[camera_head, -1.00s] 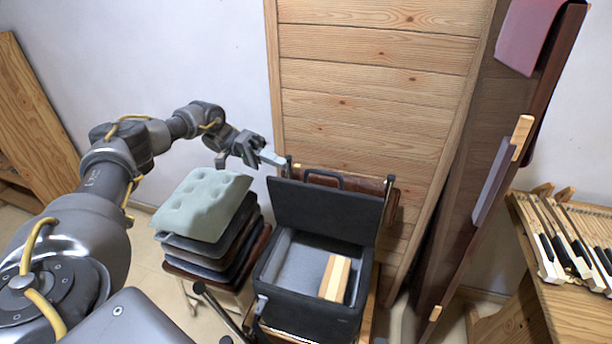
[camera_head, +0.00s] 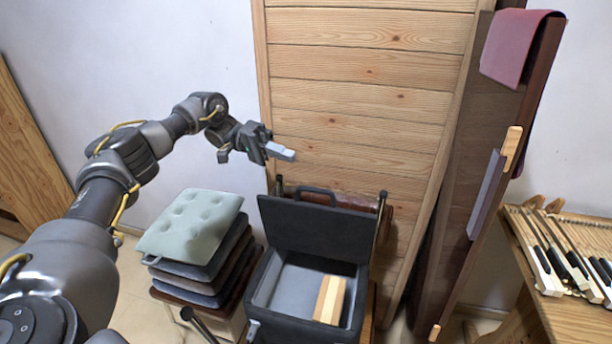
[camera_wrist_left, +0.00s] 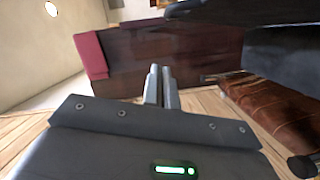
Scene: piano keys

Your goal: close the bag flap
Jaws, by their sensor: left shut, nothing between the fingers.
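The dark bag (camera_head: 272,325) stands open in the head view, with wooden blocks (camera_head: 330,299) inside. Its flap (camera_head: 313,230) stands raised at the back, with a handle (camera_head: 315,193) at its top edge. My left gripper (camera_head: 290,155) is shut and empty, in the air above and a little left of the flap, apart from it. In the left wrist view its closed fingers (camera_wrist_left: 160,86) point toward a dark wooden panel. My right gripper is not in view.
A stack of cushions (camera_head: 190,228) stands left of the bag. A plank panel (camera_head: 365,95) rises behind it, and a dark wooden piece with a red cloth (camera_head: 520,45) leans at right. Piano keys (camera_head: 565,255) lie on a wooden bench at far right.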

